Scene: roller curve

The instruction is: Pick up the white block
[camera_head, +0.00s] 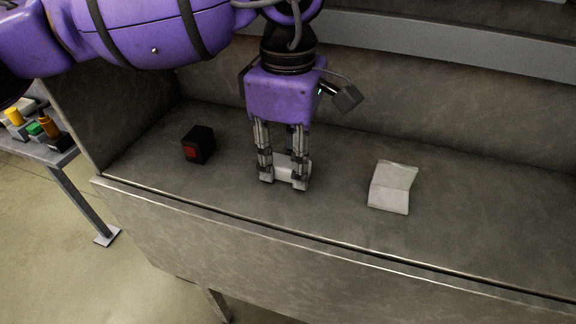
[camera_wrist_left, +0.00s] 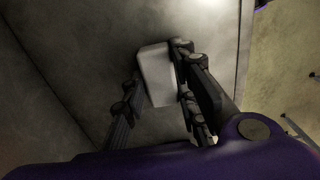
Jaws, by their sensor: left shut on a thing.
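The white block (camera_head: 291,170) is between the fingers of my left gripper (camera_head: 284,184), low over the grey metal surface. My left gripper points down and is shut on the block. In the left wrist view the white block (camera_wrist_left: 157,75) shows between the two dark fingers of the gripper (camera_wrist_left: 157,88). The fingers hide part of the block in the head view. I cannot tell whether the block touches the surface. My right gripper is not in view.
A black cube with a red face (camera_head: 198,145) sits left of my gripper. A pale angled piece (camera_head: 392,187) lies to the right. The grey trough (camera_head: 240,222) has a raised front edge and a back wall. A side table (camera_head: 50,148) with small coloured items stands at far left.

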